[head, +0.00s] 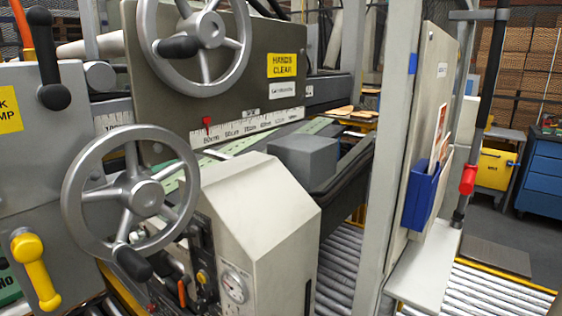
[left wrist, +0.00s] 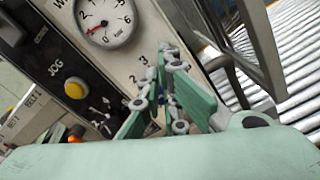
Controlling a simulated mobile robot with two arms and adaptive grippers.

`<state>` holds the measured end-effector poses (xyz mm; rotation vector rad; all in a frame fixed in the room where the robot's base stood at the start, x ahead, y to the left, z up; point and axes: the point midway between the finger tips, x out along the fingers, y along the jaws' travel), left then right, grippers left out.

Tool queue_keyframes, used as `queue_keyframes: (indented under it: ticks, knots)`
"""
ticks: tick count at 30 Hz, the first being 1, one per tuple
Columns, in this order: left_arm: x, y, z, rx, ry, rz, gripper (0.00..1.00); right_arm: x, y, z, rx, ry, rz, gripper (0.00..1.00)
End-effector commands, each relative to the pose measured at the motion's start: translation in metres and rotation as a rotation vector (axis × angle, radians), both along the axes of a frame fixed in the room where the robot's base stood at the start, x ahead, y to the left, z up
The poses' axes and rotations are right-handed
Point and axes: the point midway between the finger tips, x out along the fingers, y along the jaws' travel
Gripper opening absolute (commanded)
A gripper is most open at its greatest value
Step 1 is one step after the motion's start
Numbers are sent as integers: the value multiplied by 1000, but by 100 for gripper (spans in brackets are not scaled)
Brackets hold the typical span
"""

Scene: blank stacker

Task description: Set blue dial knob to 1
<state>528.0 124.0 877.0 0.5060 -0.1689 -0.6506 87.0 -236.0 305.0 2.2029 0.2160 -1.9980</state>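The blue dial knob is almost wholly hidden; only a small bluish patch (left wrist: 169,98) shows between the fingers in the left wrist view. Printed numbers 2 and 3 (left wrist: 135,84) stand on the panel beside the fingers. My left gripper (left wrist: 166,72) has its grey-jointed, green fingers reaching to the panel around that spot. Its fingertips are close together, but whether they grip the knob cannot be made out. I cannot make out the left gripper or the knob in the head view. My right gripper is in neither view.
A pressure gauge (left wrist: 105,18) and a yellow JOG button (left wrist: 75,88) sit near the fingers. In the head view, a large handwheel (head: 84,190) stands before the panel. A grey post (head: 395,120) and roller conveyor (head: 340,265) are to the right.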

Motion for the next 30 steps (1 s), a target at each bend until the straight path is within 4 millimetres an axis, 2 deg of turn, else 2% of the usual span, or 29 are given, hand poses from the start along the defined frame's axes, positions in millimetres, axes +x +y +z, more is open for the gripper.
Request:
queue_keyframes:
  ticks: [1,9,13,18,30]
  knots:
    - [4,3,11,-5,-21,13,0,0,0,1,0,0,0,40]
    - [-19,18,5,-6,-15,7,0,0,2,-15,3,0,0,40]
    - [-32,27,3,-6,-12,6,0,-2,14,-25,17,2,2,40]
    - [-44,35,4,-6,-12,4,0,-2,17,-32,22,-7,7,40]
    - [-46,36,11,-6,-11,2,0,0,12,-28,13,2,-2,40]
